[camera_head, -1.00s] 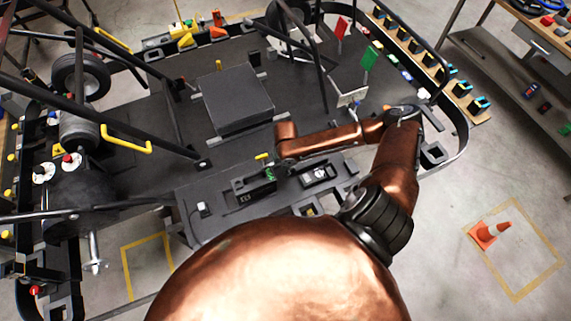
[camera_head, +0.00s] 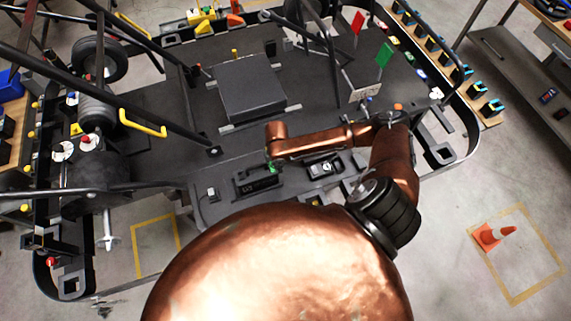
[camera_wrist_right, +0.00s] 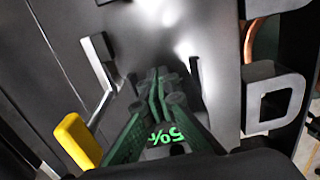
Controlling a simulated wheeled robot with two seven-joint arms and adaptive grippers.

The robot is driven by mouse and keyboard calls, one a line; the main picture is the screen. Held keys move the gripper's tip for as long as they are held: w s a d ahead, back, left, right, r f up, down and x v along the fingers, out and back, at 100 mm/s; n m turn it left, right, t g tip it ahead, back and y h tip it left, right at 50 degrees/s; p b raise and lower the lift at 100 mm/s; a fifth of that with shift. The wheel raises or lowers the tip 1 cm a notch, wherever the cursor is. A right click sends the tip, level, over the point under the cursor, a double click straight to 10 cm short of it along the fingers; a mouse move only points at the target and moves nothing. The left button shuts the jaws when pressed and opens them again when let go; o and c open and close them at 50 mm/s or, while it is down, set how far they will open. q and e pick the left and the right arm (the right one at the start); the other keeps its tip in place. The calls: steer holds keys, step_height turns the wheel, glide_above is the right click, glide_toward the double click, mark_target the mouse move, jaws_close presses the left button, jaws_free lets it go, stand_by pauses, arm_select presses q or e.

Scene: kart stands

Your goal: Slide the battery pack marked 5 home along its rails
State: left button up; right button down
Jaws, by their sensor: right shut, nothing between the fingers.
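A green "5%" marking (camera_wrist_right: 166,136) shows low in the right wrist view, close to my fingers. The outline of the pack bearing it is mostly hidden. My right gripper (camera_wrist_right: 160,82) is shut with nothing held, its greenish fingers close to a dark surface. In the head view my right gripper (camera_head: 272,166) is largely hidden under my copper wrist, above the dark recessed unit (camera_head: 245,192) at the front edge of the kart. That unit carries small markings too small to read. My left gripper is not in view.
A yellow-tipped lever (camera_wrist_right: 78,140) stands left of my fingers, and a D-shaped dark bracket (camera_wrist_right: 275,100) is at the right. A dark square box (camera_head: 252,88) lies behind my arm. Black frame tubes cross the left.

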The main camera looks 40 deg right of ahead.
steer(key=shift+w+a+r, duration=0.1)
steer(key=shift+w+a, duration=0.1)
steer(key=shift+a, duration=0.35)
steer(key=shift+w+a+r, duration=0.1)
steer(key=shift+w+a, duration=0.1)
steer(key=shift+a, duration=0.3)
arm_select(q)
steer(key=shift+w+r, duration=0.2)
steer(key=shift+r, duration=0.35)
arm_select(e)
steer(key=shift+f, duration=0.15)
steer(key=shift+a, duration=0.1)
steer(key=shift+s, duration=0.1)
